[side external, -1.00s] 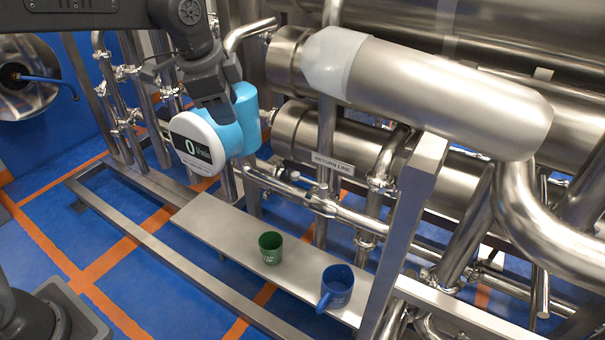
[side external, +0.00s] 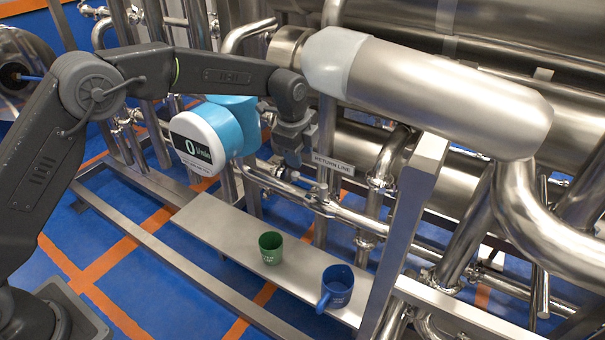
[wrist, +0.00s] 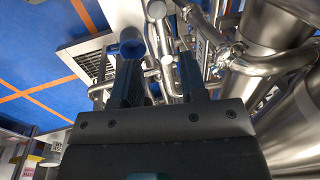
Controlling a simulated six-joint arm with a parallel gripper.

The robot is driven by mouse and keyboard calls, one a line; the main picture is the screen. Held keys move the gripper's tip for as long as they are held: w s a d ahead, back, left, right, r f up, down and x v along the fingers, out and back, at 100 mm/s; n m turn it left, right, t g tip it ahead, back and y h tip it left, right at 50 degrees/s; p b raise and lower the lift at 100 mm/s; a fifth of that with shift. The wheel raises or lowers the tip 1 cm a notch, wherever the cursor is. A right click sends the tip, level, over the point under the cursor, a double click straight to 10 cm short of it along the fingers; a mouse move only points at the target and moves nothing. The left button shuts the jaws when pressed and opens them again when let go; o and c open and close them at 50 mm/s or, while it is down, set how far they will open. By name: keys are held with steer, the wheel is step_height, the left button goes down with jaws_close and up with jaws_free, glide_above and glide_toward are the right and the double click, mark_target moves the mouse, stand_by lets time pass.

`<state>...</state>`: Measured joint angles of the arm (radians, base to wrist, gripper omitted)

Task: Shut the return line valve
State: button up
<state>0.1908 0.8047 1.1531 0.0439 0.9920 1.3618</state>
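The RETURN LINE label (side external: 333,163) is on the pipework right of the flow meter in the side view. Just below it, a valve (side external: 321,203) with a small metal lever sits in the slanting steel pipe. The lever's exact angle is hard to tell. My gripper (side external: 293,163) points down just left of the label, above and left of the valve, and appears apart from it. In the wrist view my gripper (wrist: 159,65) has its two dark fingers spread, with steel pipes visible beyond and between them. I see nothing held.
The flow meter (side external: 195,142) reads 0 l/min, close left of my gripper. A green cup (side external: 270,248) and a blue mug (side external: 338,287) stand on the steel shelf (side external: 225,227) below. A large steel pipe (side external: 440,95) and an upright post (side external: 412,215) bound the right side.

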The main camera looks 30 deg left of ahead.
mark_target(303, 178)
steer(key=f, duration=0.2)
steer(key=w+f, duration=0.1)
steer(key=f, duration=0.4)
steer(key=shift+w+f, duration=0.3)
jaws_close()
